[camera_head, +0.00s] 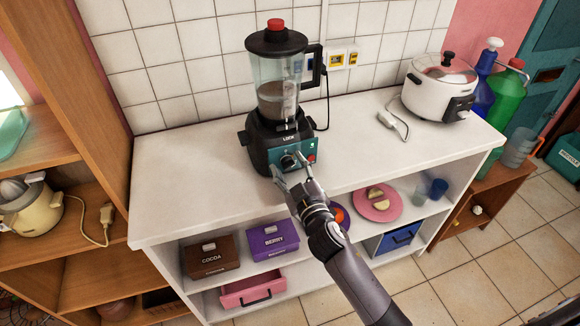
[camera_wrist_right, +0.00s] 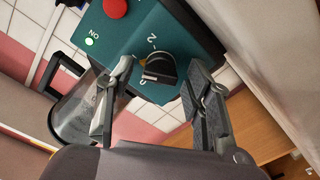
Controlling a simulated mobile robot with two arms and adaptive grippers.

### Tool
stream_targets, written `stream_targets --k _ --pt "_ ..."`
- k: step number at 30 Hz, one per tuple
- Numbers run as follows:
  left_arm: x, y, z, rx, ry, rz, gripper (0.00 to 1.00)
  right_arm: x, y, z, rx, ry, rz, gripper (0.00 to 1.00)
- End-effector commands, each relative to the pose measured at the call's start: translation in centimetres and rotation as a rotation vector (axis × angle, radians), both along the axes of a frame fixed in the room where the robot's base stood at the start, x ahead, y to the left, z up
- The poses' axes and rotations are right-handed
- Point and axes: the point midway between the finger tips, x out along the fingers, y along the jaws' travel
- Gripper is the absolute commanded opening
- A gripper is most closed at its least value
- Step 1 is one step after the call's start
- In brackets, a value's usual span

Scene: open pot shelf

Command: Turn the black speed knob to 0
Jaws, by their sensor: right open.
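The black speed knob (camera_wrist_right: 160,68) sits on the teal front panel (camera_wrist_right: 130,38) of the blender, with a "2" mark beside it in the right wrist view. Its exact setting is hard to read. The blender (camera_head: 280,95) stands upright on the white counter, with brownish contents in its clear jar. My right gripper (camera_head: 291,170) is in front of the panel in the head view. In the right wrist view its open fingers (camera_wrist_right: 160,72) are on either side of the knob, with gaps visible. My left gripper is not in view.
A red button (camera_wrist_right: 115,7) and a lit green light (camera_wrist_right: 89,41) marked ON are on the same panel. A white cooker (camera_head: 438,92) stands at the counter's right. The counter (camera_head: 190,170) is clear left of the blender. Boxes and a pink plate (camera_head: 376,211) are below.

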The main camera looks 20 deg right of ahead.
Motion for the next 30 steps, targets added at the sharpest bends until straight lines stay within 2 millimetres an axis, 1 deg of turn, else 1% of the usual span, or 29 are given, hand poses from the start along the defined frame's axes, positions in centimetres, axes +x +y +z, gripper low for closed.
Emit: stream_targets --k 3,24,30 --pt "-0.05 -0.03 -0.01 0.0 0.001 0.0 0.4 -0.02 0.01 0.0 0.0 0.0 0.0 0.47" --pt "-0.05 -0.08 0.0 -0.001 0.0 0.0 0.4 -0.06 0.01 -0.02 0.0 0.0 0.0 0.0" --pt "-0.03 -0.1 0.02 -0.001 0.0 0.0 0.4 -0.06 0.02 -0.02 -0.01 0.0 0.001 0.0"
